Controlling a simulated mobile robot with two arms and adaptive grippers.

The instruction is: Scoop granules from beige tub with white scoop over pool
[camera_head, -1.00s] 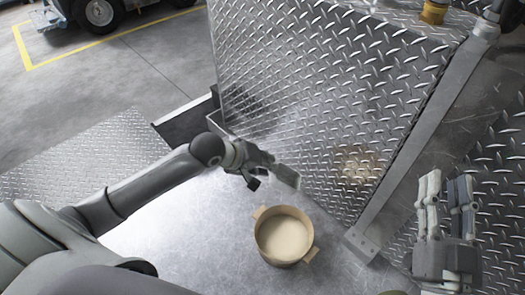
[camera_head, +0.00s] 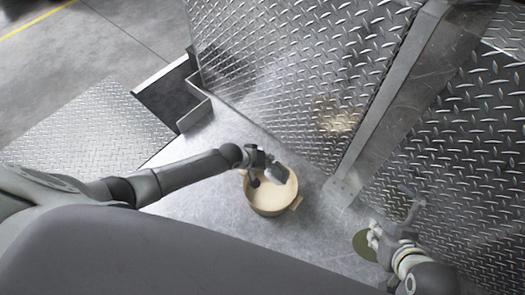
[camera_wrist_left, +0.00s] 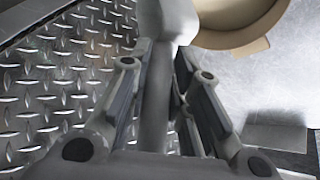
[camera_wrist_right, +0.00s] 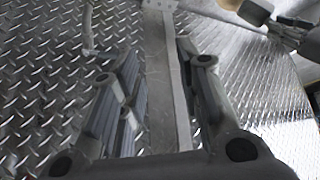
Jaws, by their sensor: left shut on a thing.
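The beige tub (camera_head: 272,208) stands on the steel floor near the middle of the head view, with pale granules (camera_head: 268,194) inside. The tub also shows at the top of the left wrist view (camera_wrist_left: 235,38). My left gripper (camera_head: 258,165) is shut on the handle of the white scoop (camera_wrist_left: 165,20). In the head view the scoop (camera_head: 278,172) overlaps the tub's far rim; its exact height cannot be told. My right gripper (camera_wrist_right: 155,62) is open and empty, right of the tub. A dark olive round patch (camera_head: 363,246), likely the pool, lies partly behind it.
A tall diamond-plate panel (camera_head: 300,70) rises behind the tub. A metal rail (camera_head: 385,95) runs down to the floor right of the tub, with more diamond plate (camera_head: 450,150) beyond. An open steel channel (camera_head: 170,95) stands at the left. Bare floor (camera_head: 225,230) surrounds the tub.

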